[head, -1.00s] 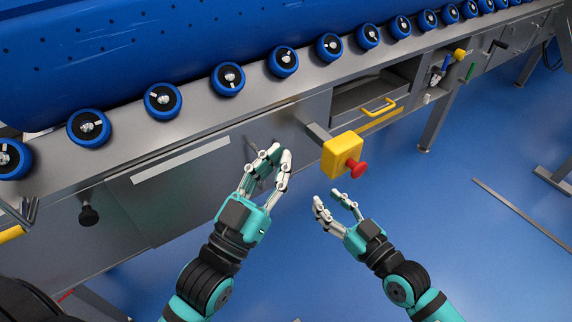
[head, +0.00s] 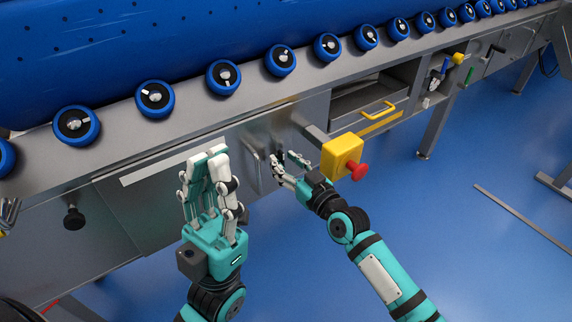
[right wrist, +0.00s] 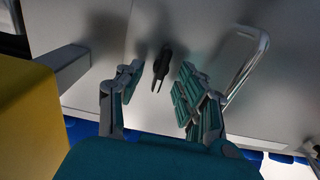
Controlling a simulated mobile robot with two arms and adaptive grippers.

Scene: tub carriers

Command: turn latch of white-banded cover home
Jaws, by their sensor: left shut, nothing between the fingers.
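The white-banded cover shows in the head view as a grey front panel with a pale band (head: 172,162) along its top, below the conveyor. A bent metal handle (head: 254,168) stands at its right end and also shows in the right wrist view (right wrist: 247,65). A small black latch (right wrist: 160,68) sticks out of the panel in the right wrist view, beside that handle. My right gripper (head: 287,166) is open at the panel; its fingers (right wrist: 158,88) lie either side of the latch with gaps. My left gripper (head: 210,158) is shut and empty, in front of the band.
A yellow box with a red button (head: 343,155) projects on an arm close to my right gripper. A black knob (head: 73,218) sits on the panel at left. Blue rollers (head: 280,60) line the edge above.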

